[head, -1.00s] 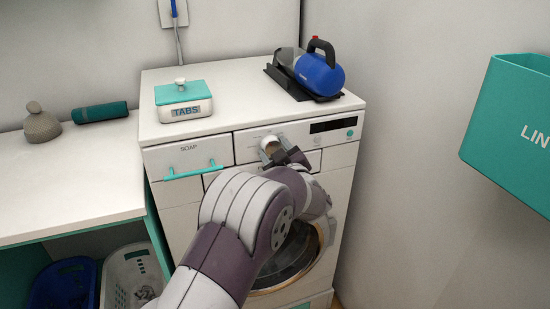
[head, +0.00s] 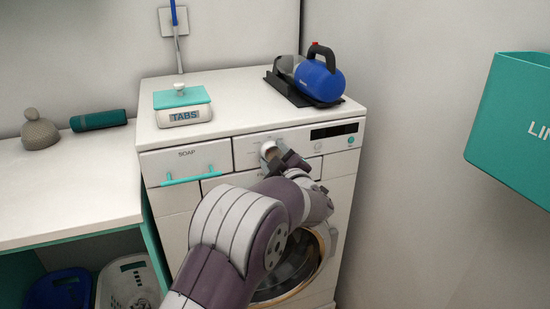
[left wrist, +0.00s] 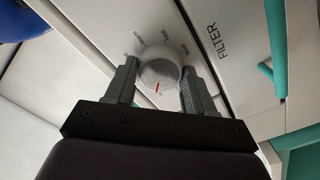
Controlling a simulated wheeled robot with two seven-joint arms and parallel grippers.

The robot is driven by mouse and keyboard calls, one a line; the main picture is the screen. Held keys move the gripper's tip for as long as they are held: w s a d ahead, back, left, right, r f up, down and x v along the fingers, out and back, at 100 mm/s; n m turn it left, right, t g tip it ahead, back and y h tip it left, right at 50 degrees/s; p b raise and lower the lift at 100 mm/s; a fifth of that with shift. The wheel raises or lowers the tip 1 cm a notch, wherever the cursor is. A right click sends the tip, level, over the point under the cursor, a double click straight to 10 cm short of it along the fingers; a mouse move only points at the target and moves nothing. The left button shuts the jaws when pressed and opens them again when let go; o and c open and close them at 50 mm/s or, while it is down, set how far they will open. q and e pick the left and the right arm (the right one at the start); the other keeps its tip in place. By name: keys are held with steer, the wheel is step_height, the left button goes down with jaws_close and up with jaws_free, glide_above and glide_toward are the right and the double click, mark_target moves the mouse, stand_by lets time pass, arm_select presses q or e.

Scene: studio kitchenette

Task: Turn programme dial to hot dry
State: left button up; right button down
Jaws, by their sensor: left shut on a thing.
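The programme dial (head: 268,149) is a round pale knob on the washer's front panel. It shows larger in the left wrist view (left wrist: 159,72), with a red mark near its lower edge in that picture. Small labels curve around its upper side there; one reads "Hot" and one seems to read "warm", the others are too blurred or hidden to read. My left gripper (head: 279,160) is shut on the dial, one finger on either side, as the left wrist view (left wrist: 157,88) shows. My right gripper is not in view.
The washer top (head: 235,105) holds a TABS box (head: 183,116) and a blue handheld vacuum (head: 318,77). A SOAP drawer with a teal handle (head: 191,177) is left of the dial. A teal bin (head: 510,130) hangs at right. A counter (head: 70,200) stands at left.

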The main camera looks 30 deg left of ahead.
arm_select(q)
steer(key=shift+f, duration=0.1)
steer(key=o, duration=1)
steer(key=shift+o, duration=0.2)
steer(key=v, duration=1.2)
steer(key=shift+s+d+p, duration=0.25)
steer(key=shift+s+p, duration=0.1)
